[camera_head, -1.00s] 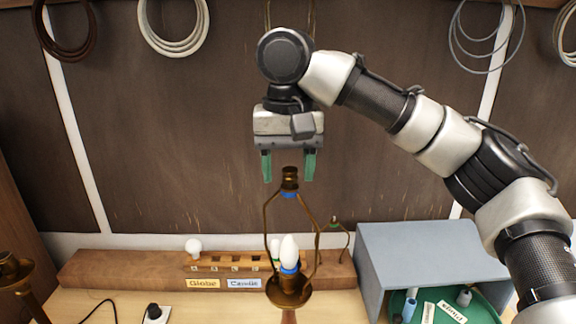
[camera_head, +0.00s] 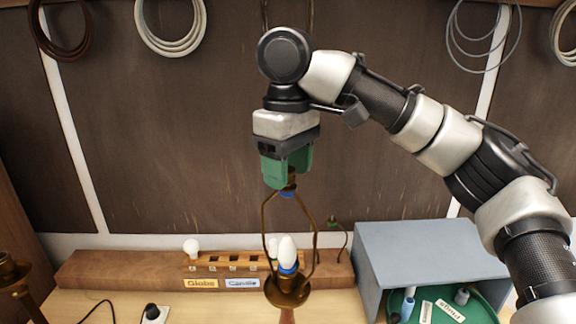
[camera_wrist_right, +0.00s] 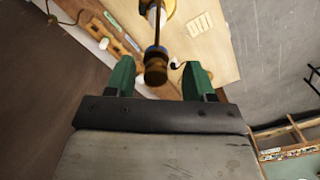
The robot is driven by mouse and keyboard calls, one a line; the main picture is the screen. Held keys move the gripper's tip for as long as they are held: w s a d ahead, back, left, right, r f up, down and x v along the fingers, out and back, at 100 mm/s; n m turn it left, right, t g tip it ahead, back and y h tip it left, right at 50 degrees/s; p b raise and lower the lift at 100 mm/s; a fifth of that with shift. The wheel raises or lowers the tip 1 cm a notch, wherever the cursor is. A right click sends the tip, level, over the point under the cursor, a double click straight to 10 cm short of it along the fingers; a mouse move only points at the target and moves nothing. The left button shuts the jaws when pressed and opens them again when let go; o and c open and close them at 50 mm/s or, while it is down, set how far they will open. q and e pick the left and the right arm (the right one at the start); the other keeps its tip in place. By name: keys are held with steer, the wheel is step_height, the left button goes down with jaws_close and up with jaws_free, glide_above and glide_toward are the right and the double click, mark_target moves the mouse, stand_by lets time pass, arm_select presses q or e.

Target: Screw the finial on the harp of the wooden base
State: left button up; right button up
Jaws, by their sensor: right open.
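The brass finial (camera_head: 290,183) sits upright at the top of the harp (camera_head: 266,222), above a small blue ring. The finial also shows in the right wrist view (camera_wrist_right: 155,67), between the fingertips. The harp rises around a white candle bulb (camera_head: 287,248) from the brass cup (camera_head: 287,292) of the lamp; a bit of its wooden base (camera_head: 287,316) shows below. My right gripper (camera_head: 284,182) points down with its green fingers on either side of the finial. It is open, with a gap at each side in the wrist view (camera_wrist_right: 158,72). The near finger partly hides the finial in the head view.
A wooden block with Globe and Candle labels (camera_head: 200,284) stands behind the lamp, with a round bulb (camera_head: 191,246). A grey box (camera_head: 425,255) and a green tray (camera_head: 478,308) are at right. Another brass lamp part (camera_head: 14,272) stands at far left.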

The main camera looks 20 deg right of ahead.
steer(key=shift+c, duration=0.4)
steer(key=c, duration=0.9)
steer(key=m, duration=0.6)
steer(key=shift+a, duration=0.1)
steer(key=shift+m, duration=1.1)
steer(key=m, duration=0.4)
steer(key=shift+a+f+m, duration=0.1)
steer(key=shift+m, duration=0.3)
steer(key=m, duration=0.3)
